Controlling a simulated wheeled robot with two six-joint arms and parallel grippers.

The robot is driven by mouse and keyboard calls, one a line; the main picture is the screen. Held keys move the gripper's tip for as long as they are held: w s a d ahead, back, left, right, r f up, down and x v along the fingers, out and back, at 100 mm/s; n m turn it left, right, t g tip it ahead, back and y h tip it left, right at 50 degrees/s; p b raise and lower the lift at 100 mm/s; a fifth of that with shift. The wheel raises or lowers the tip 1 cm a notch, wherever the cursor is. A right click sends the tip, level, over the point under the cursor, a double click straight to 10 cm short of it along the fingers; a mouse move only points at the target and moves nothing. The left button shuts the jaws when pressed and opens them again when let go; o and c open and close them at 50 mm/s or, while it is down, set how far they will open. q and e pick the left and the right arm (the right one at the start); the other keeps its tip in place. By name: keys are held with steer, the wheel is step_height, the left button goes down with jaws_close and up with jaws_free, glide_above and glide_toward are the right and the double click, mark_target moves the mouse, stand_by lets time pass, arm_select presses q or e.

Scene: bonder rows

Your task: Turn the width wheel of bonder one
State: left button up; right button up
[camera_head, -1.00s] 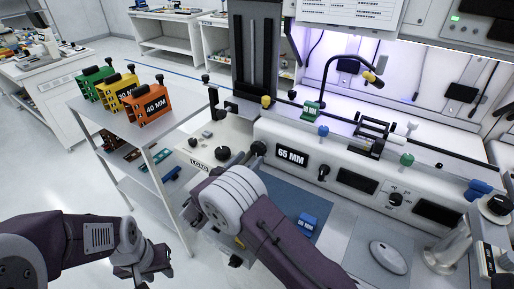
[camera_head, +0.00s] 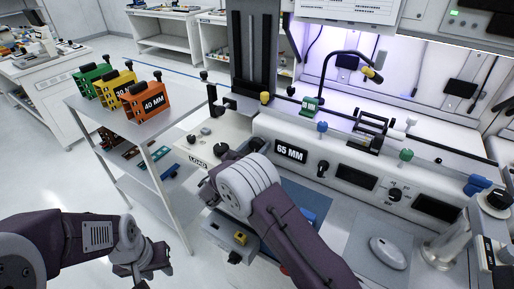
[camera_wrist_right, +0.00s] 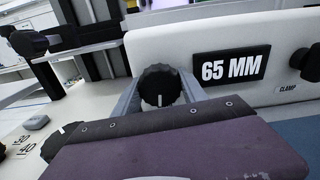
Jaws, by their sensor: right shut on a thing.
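The width wheel is a black ribbed knob with a white mark (camera_wrist_right: 160,87), on the white front of bonder one, left of the 65 MM display (camera_wrist_right: 231,66). In the head view the wheel (camera_head: 257,144) shows just above my right forearm. My right gripper (camera_wrist_right: 161,92) is shut on the wheel, one grey finger on each side of it. In the head view my right arm hides most of that gripper. My left gripper (camera_head: 143,272) hangs low at the left, away from the bonder; its jaw gap is not clear.
A second black knob (camera_head: 220,150) sits on the panel near the LOAD label. A shelf cart (camera_head: 180,118) with green, yellow and orange 40 MM (camera_head: 151,101) blocks stands left. A mouse (camera_head: 388,253) lies right. A CLAMP knob (camera_wrist_right: 308,62) is right of the display.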

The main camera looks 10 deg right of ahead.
steer(key=shift+f+m+b, duration=0.4)
steer(key=shift+m+b, duration=0.2)
steer(key=shift+m, duration=0.2)
steer(key=shift+r+m+b, duration=0.1)
steer(key=shift+m+b, duration=0.25)
steer(key=shift+m, duration=0.05)
steer(key=shift+r+m, duration=0.2)
steer(key=shift+m, duration=0.1)
arm_select(q)
step_height(320, 180, down, 3)
steer(key=shift+r, duration=0.1)
arm_select(e)
steer(key=shift+r, duration=0.1)
steer(key=o, duration=1.1)
steer(key=v, duration=0.9)
